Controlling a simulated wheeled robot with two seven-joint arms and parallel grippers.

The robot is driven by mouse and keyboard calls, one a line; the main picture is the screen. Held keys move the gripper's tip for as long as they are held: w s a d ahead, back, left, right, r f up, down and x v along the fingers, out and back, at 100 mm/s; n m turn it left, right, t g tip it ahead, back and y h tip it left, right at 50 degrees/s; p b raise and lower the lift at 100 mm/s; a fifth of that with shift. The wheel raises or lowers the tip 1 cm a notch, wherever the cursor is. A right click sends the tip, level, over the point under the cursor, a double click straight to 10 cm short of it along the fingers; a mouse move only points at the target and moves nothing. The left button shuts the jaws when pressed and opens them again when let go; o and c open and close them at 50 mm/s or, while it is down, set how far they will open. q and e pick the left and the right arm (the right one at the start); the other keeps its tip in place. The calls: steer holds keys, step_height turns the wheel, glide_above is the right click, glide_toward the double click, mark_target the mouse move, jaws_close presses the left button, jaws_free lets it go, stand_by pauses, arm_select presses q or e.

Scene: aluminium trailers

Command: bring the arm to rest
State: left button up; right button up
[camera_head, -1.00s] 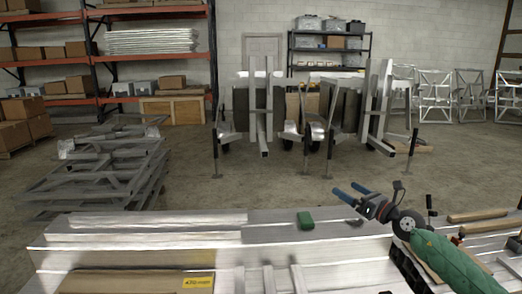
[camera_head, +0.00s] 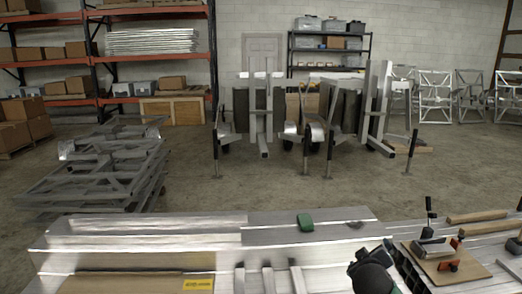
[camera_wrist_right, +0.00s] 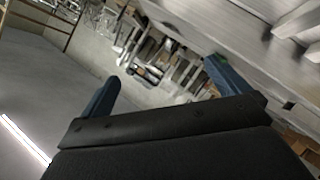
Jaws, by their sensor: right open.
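My right gripper (camera_wrist_right: 162,70) shows in the right wrist view with its two blue fingers spread wide apart and nothing between them. The wrist view is tilted, and the gripper hangs over the open floor and trailer frames seen beyond. In the head view the blue fingers cannot be made out. A dark rounded part, likely of my right arm, shows at the bottom edge right of centre, in front of the aluminium workpiece (camera_head: 190,241). My left gripper is not in view.
A green block (camera_head: 305,222) lies on the aluminium surface. A wooden board (camera_head: 425,262) with clamp-like tools and wooden bars (camera_head: 478,215) lie at the right. Stacked frames (camera_head: 100,170) stand at the left, upright trailers (camera_head: 260,110) behind. The floor between is clear.

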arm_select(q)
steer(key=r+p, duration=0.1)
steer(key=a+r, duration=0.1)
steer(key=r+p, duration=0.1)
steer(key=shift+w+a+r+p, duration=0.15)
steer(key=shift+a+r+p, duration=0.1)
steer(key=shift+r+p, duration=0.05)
arm_select(e)
steer(key=s+a+f+m+g+y, duration=0.1)
steer(key=s+a+f, duration=0.4)
steer(key=s, duration=0.8)
steer(key=s+a+f+m+g+y, duration=0.1)
steer(key=s+a+f+g+y, duration=0.2)
steer(key=s+a+f+g, duration=0.3)
steer(key=s+a+f+g+y, duration=0.3)
steer(key=s+a+f, duration=0.3)
steer(key=s+f, duration=0.7)
steer(key=s, duration=0.7)
steer(key=shift+s+a+f+m, duration=0.2)
steer(key=shift+m, duration=0.2)
